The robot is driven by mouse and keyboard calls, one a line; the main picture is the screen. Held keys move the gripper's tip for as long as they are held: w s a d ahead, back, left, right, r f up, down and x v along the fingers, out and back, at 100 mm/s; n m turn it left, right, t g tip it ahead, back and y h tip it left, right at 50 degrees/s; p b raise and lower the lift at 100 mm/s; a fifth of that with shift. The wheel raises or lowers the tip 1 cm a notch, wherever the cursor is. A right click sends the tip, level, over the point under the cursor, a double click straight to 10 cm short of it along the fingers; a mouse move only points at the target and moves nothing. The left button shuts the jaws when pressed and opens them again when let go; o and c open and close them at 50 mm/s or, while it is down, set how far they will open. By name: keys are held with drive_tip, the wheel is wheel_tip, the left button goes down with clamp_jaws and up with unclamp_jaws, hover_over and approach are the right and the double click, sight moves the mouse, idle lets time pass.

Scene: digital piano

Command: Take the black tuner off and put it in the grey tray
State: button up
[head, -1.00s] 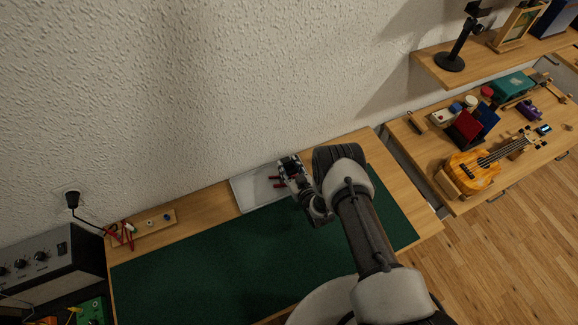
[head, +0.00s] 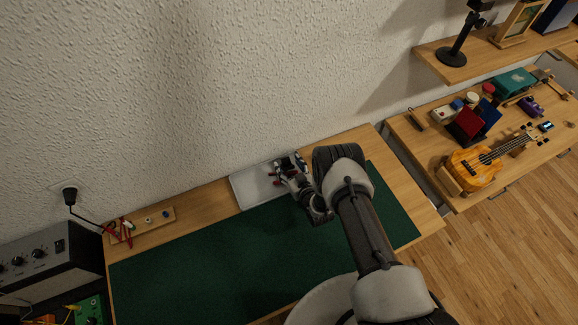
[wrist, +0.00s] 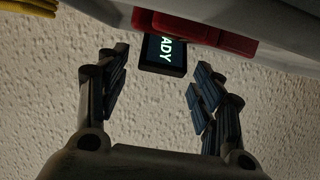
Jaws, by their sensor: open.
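The grey tray (head: 246,191) lies at the back of the desk against the wall in the head view. My gripper (head: 288,165) is over its right part. In the wrist view my gripper (wrist: 155,85) is open, with nothing between its fingers. Just beyond the fingertips is a small black block with a lit screen (wrist: 164,54) showing "ADY", beside a red part (wrist: 195,30). It looks like the black tuner, apart from the fingers, but I cannot be sure. A pale surface above it may be the tray.
A ukulele (head: 473,169) lies on the right table, with a small lit screen (head: 546,126) near its headstock. A wooden strip (head: 148,219) with red-handled items is left of the tray. The green mat (head: 210,255) is clear. The wall is close behind the tray.

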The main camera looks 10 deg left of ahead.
drive_tip(key=shift+p+v, duration=1.55)
drive_tip(key=shift+v, duration=0.95)
drive_tip(key=v, duration=1.2)
